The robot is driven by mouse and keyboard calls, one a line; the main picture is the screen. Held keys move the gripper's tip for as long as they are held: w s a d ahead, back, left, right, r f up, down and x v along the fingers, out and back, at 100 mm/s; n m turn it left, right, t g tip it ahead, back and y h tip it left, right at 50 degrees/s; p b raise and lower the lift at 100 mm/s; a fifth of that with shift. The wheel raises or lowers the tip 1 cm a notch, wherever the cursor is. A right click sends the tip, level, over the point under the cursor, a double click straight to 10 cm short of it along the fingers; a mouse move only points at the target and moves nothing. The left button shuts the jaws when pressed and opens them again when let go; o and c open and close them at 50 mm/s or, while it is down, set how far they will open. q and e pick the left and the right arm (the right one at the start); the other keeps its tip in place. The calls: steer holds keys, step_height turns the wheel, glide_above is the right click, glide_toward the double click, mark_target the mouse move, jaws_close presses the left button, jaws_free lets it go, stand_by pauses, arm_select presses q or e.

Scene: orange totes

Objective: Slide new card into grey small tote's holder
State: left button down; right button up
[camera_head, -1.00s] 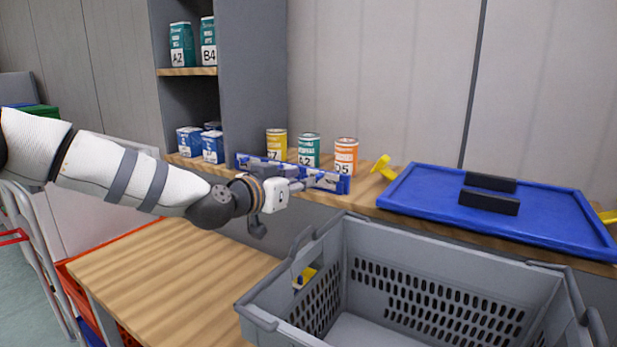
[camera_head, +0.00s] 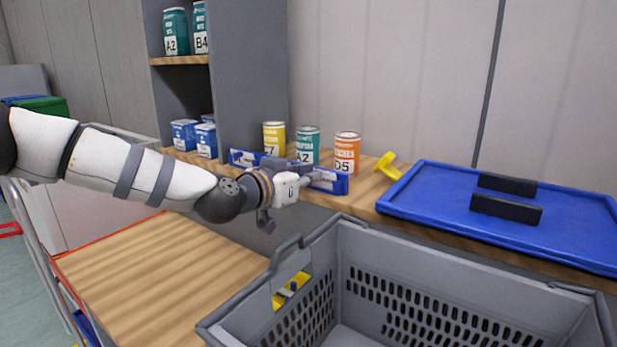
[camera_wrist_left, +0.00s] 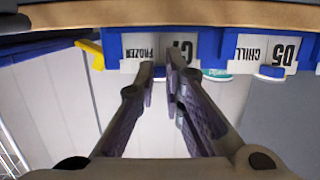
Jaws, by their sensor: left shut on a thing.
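The grey tote (camera_head: 440,268) with perforated walls is at the lower right in the head view. A yellow piece with dark parts (camera_head: 291,290) shows at its left wall; whether this is the card holder I cannot tell. My left gripper (camera_head: 310,184) is at the blue card rack (camera_head: 335,182) on the shelf's front. In the left wrist view, its nearly closed fingers (camera_wrist_left: 169,62) are shut on a white card (camera_wrist_left: 150,50) reading FROZEN C7 upside down, still at the rack. Another card (camera_wrist_left: 265,50) reads CHILL D5. My right gripper is out of view.
Yellow (camera_head: 274,138), teal (camera_head: 307,145) and orange (camera_head: 347,153) cans stand behind the rack. A blue lid with black handles (camera_head: 420,195) and a yellow object (camera_head: 388,165) lie to the right. A wooden surface (camera_head: 170,275) left of the tote is bare.

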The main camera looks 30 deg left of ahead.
arm_select(q)
steer(key=shift+r, duration=0.1)
